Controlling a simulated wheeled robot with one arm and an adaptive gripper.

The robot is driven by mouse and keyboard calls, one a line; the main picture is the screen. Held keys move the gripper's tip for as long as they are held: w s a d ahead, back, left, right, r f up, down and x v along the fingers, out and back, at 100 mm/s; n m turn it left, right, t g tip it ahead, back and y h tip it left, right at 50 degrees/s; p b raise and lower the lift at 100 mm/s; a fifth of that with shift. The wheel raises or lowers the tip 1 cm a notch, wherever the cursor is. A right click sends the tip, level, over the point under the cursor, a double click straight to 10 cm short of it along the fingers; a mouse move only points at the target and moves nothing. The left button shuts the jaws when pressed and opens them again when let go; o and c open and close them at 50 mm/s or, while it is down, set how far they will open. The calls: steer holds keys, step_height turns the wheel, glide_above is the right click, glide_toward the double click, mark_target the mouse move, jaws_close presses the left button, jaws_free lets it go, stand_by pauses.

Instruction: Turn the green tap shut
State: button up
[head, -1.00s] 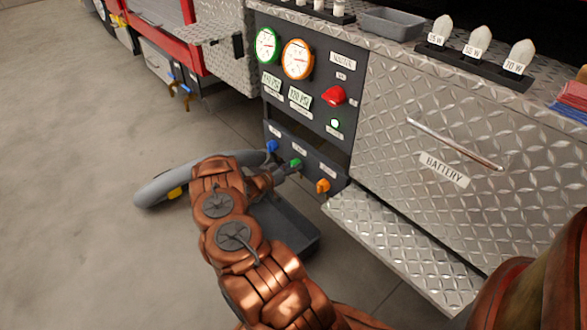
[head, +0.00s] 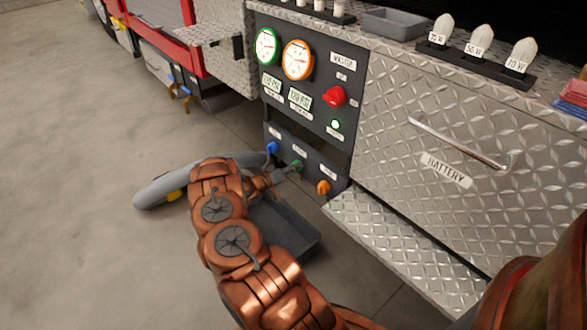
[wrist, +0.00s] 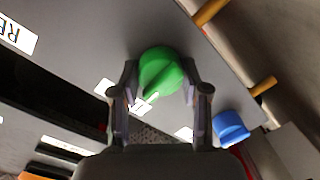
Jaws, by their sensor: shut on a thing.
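The green tap (wrist: 160,74) sits on the dark lower panel, between the two fingers of my gripper (wrist: 160,95) in the wrist view. The fingers are closed on its sides. In the head view the green tap (head: 296,165) shows only in part, at the tip of my gripper (head: 287,171). The blue tap (head: 271,147) is to its left and the orange tap (head: 323,187) to its right. The blue tap (wrist: 230,128) also shows in the wrist view, just outside the right finger.
Above the taps are a green-rimmed gauge (head: 266,46), an orange-rimmed gauge (head: 298,60), a red knob (head: 333,96) and a lit green lamp (head: 335,125). A grey tray (head: 290,232) and a grey hose (head: 155,190) lie below. A diamond-plate step (head: 400,245) juts out at right.

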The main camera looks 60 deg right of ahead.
steer(key=shift+s, duration=0.15)
steer(key=o, duration=1.1)
steer(key=shift+o, duration=0.2)
steer(key=v, duration=1.2)
